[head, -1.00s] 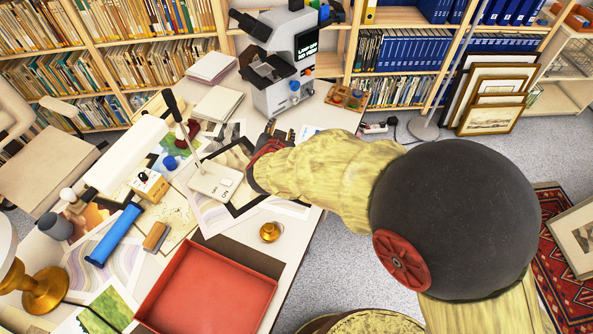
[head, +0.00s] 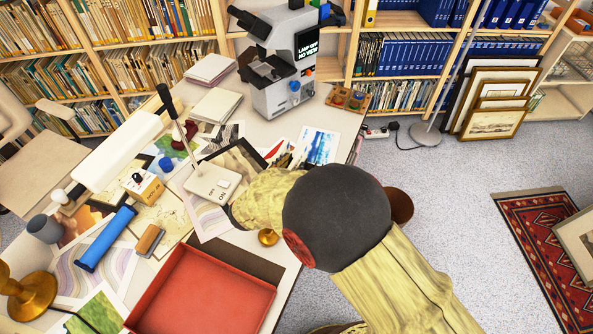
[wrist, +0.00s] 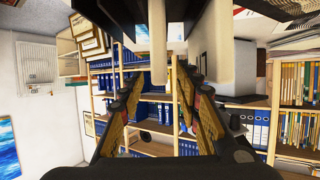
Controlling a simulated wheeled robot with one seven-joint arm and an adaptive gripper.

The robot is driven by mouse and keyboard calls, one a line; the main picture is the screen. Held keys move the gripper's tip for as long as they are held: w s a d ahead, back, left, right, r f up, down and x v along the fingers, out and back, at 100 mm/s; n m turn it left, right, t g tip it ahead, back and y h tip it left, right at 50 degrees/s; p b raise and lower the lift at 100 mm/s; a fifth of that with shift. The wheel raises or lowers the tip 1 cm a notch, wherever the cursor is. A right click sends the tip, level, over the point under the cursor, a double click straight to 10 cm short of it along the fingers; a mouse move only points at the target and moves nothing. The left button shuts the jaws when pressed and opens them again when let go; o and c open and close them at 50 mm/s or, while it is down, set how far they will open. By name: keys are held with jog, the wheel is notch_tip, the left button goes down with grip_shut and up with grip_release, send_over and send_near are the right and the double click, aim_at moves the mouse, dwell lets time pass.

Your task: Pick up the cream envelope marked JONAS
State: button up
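I cannot make out a cream envelope marked JONAS in either view. In the head view my arm reaches over the right side of the desk, and its links hide the gripper. In the wrist view my gripper (wrist: 160,100) shows two fingers spread apart with nothing between them. Bookshelves with blue binders (wrist: 152,110) appear beyond the fingers, and that picture looks upside down.
The desk holds a microscope (head: 285,65), a red tray (head: 205,292), a lamp base with a switch (head: 212,184), a blue roll (head: 105,238) and prints (head: 318,146). Framed pictures (head: 495,105) lean by the shelves.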

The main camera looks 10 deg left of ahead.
jog(key=shift+x, duration=1.1)
jog(key=shift+c, duration=0.3)
jog(key=c, duration=0.7)
grip_shut()
